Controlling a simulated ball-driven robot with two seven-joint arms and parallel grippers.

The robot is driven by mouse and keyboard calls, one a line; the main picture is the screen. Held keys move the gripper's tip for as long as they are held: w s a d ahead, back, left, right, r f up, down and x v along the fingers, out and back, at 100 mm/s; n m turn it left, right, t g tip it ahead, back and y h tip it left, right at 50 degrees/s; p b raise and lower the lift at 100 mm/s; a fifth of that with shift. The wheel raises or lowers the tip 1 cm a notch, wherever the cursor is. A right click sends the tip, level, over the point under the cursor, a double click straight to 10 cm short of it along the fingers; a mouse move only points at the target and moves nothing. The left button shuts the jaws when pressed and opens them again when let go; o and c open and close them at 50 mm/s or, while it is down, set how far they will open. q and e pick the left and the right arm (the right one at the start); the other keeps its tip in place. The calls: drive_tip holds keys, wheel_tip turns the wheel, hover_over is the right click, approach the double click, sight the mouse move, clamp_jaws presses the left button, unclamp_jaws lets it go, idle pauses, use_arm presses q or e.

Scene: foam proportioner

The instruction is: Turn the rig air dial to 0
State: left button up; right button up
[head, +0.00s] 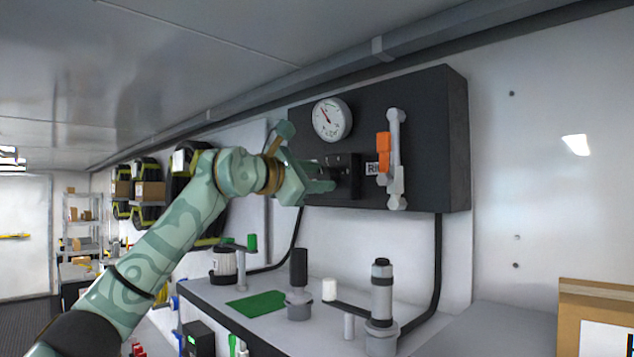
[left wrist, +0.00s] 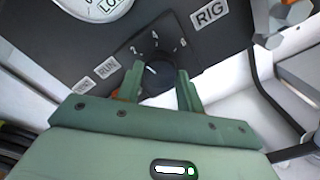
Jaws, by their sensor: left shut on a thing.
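The rig air dial is a dark round knob (left wrist: 158,82) on the black panel, beside the RIG label (left wrist: 209,14). My left gripper (left wrist: 161,86) has one finger on each side of it and is shut on it. A white mark on the knob points up and left, roughly toward the 2. The numbers 2, 4 and 6 show above the knob; I cannot see a 0. In the head view my left gripper (head: 322,185) reaches the panel's front and partly hides the dial. My right gripper is not in view.
A round gauge (head: 332,119) sits above the dial on the black panel box (head: 435,120). A lever with an orange part (head: 383,152) stands right of the dial. Below, a bench holds a black-handled valve (head: 299,272), a green mat (head: 257,304) and a cylinder (head: 381,300).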

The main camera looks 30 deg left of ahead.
use_arm(q)
drive_tip(key=n+b, duration=0.3)
drive_tip(key=n, duration=0.8)
drive_tip(key=shift+f, duration=0.2)
drive_tip(key=shift+n, duration=0.3)
drive_tip(key=o, duration=1)
drive_tip(key=shift+r, duration=0.1)
drive_tip(key=shift+s+a+b, duration=0.15)
drive_tip(key=shift+s+b, duration=0.3)
drive_tip(key=shift+b, duration=0.15)
drive_tip(key=b+v, duration=0.4)
drive_tip(key=v, duration=1.1)
drive_tip(key=shift+s+b, duration=0.15)
drive_tip(key=shift+b, duration=0.25)
